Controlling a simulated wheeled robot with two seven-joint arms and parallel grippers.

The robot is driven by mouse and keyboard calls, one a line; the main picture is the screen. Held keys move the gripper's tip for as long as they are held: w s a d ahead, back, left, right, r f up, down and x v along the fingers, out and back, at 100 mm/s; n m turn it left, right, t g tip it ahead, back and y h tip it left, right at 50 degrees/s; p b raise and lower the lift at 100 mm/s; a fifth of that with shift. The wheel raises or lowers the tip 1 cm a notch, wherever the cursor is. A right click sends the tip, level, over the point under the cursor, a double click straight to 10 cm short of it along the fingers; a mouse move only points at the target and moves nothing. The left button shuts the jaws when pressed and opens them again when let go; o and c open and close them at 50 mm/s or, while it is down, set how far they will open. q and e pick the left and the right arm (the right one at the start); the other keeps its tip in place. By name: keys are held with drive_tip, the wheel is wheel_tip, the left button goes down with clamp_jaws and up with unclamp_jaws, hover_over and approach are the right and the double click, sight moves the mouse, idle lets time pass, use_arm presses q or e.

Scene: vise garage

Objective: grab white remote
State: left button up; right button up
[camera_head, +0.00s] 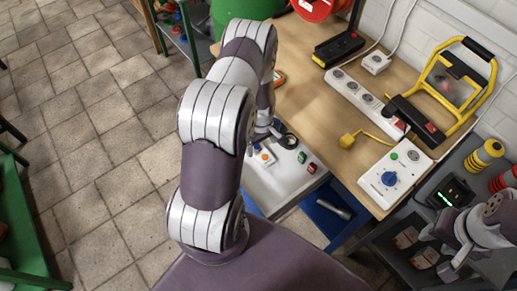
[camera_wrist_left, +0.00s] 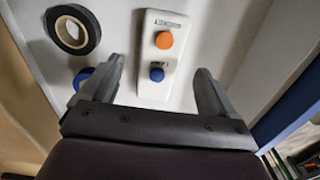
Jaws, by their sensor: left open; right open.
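The white remote (camera_wrist_left: 151,86) has an orange button and a blue button. It lies on a white surface (camera_wrist_left: 225,25). In the head view the remote (camera_head: 264,158) is small and lies just below my left gripper (camera_head: 262,133), which is partly hidden behind my arm. In the left wrist view my left gripper (camera_wrist_left: 161,68) is open, with one finger on each side of the remote and a gap on both sides. I cannot tell its height above the remote. My right gripper (camera_head: 438,253) is open and empty at the lower right, away from the remote.
A black tape roll (camera_wrist_left: 73,29) and a blue round item (camera_wrist_left: 83,78) lie left of the remote. Small green (camera_head: 302,157) and red (camera_head: 312,168) items lie right of it. The wooden bench (camera_head: 310,110) holds a power strip (camera_head: 365,101), a yellow lamp (camera_head: 455,85) and a white control box (camera_head: 396,172).

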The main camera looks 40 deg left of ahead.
sight(261, 152)
use_arm(q)
drive_tip(key=f, duration=0.4)
drive_tip(key=shift+d+p, duration=0.2)
drive_tip(key=shift+p, duration=0.1)
drive_tip(key=shift+a+f, duration=0.1)
drive_tip(key=shift+f, duration=0.1)
drive_tip(key=c, duration=1.2)
drive_tip(key=shift+r, duration=0.15)
